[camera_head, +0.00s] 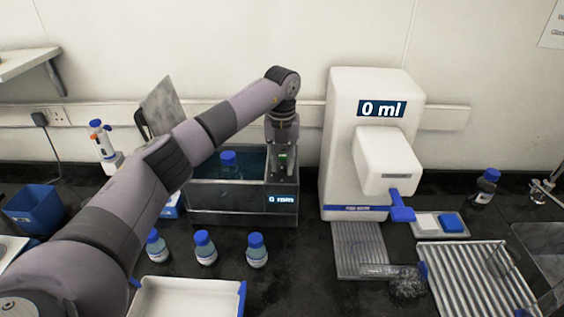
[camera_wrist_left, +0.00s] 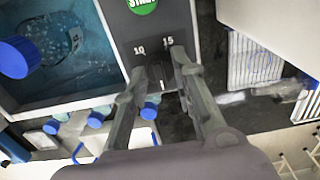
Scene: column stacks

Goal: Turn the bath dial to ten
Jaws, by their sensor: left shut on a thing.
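The water bath (camera_head: 225,208) is a dark, clear-walled tank of blue water at the centre left, with a display (camera_head: 282,199) reading "0 min". In the left wrist view the bath's dark panel shows a green START button (camera_wrist_left: 142,5), the marks "10" and "15", and the dark dial (camera_wrist_left: 158,76). My left gripper (camera_head: 283,165) reaches down over the bath's right end. Its two fingers are closed on the dial, one on each side, as the left wrist view (camera_wrist_left: 160,70) shows. The gripper hides the dial in the head view. My right gripper is not in view.
A blue-capped bottle (camera_head: 229,163) stands in the bath, and several more stand in front. A white dispenser (camera_head: 345,140) reading "0 ml" stands close on the right. A white tray (camera_head: 190,298) lies at the front, and a ribbed rack (camera_head: 475,285) at front right.

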